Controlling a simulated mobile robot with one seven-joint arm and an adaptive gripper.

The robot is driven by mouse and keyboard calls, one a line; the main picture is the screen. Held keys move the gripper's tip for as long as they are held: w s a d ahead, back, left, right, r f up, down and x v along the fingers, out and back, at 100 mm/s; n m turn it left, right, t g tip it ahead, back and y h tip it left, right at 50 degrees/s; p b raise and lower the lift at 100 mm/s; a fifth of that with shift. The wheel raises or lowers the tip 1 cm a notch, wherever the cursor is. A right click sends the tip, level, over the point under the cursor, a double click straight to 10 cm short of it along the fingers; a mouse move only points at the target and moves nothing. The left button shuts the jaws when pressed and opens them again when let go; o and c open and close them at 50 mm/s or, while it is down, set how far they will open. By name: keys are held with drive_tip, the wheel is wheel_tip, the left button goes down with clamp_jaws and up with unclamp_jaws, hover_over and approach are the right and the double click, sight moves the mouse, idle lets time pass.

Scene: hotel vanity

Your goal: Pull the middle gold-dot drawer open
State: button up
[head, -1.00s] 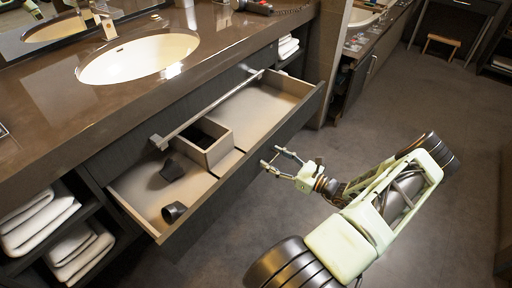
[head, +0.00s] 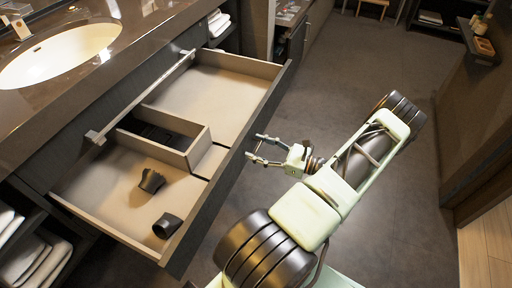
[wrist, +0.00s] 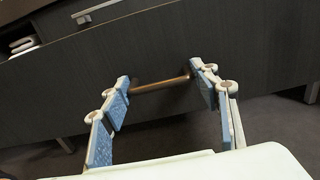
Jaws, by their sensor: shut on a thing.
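The drawer (head: 225,95) stands well open under the sink counter in the head view, its pale interior showing. Its dark front (wrist: 240,45) fills much of the wrist view. A thin copper-gold bar handle (wrist: 160,83) sits on that front, between my two fingertips. I cannot make out a gold dot in either view.
Inside the drawer are an open box compartment (head: 170,150) and two small dark cups (head: 151,180) (head: 167,226). A metal rail (head: 140,100) runs along the counter front above it. Folded towels (head: 30,262) sit on shelves at lower left. Grey floor is clear at right.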

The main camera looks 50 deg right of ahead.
drive_tip(key=shift+d, duration=0.25)
drive_tip(key=o, duration=1.5)
drive_tip(key=shift+a, duration=0.1)
drive_tip(key=v, duration=1.2)
drive_tip(key=shift+w+r, duration=0.1)
drive_tip(key=shift+w, duration=0.05)
